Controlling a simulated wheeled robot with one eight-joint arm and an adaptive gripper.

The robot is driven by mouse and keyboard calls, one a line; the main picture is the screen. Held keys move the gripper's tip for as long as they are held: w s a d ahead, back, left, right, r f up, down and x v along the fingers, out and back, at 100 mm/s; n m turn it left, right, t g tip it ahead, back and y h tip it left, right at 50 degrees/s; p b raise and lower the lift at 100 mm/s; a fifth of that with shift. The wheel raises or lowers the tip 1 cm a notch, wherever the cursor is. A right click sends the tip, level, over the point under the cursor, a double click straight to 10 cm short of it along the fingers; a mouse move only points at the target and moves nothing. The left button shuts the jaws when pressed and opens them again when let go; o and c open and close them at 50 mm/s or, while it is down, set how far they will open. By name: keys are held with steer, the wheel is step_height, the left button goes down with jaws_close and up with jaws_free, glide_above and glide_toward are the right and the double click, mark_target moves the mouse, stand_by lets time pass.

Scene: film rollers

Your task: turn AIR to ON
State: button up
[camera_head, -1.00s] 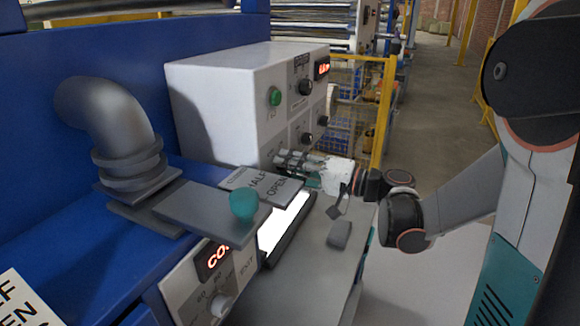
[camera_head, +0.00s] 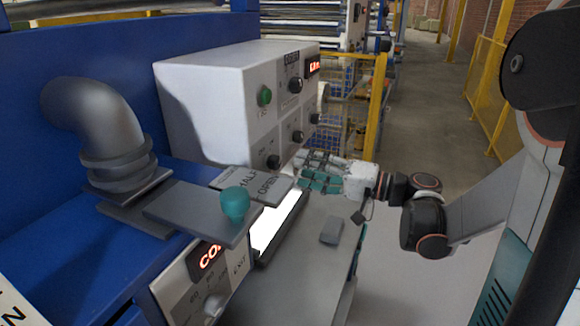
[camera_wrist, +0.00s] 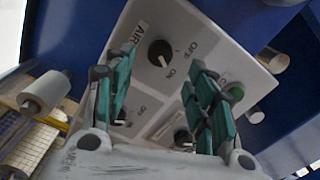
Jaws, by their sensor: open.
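In the wrist view the black AIR knob (camera_wrist: 160,52) sits on the white panel, with an AIR label (camera_wrist: 122,58) on its left and OFF and ON printed on its right. A light mark shows low on the knob; which word it points to is hard to tell. My gripper (camera_wrist: 160,92) is open and empty, teal fingers apart, with the knob beyond and above the gap, not touched. In the head view my gripper (camera_head: 320,173) is in front of the control box (camera_head: 205,110), right of a low black knob (camera_head: 273,162).
The box also carries a green button (camera_head: 264,96), other black knobs and a red display (camera_head: 313,66). A yellow post (camera_head: 376,105) stands behind.

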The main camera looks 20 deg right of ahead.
steer(key=v, duration=0.5)
stand_by(0.4)
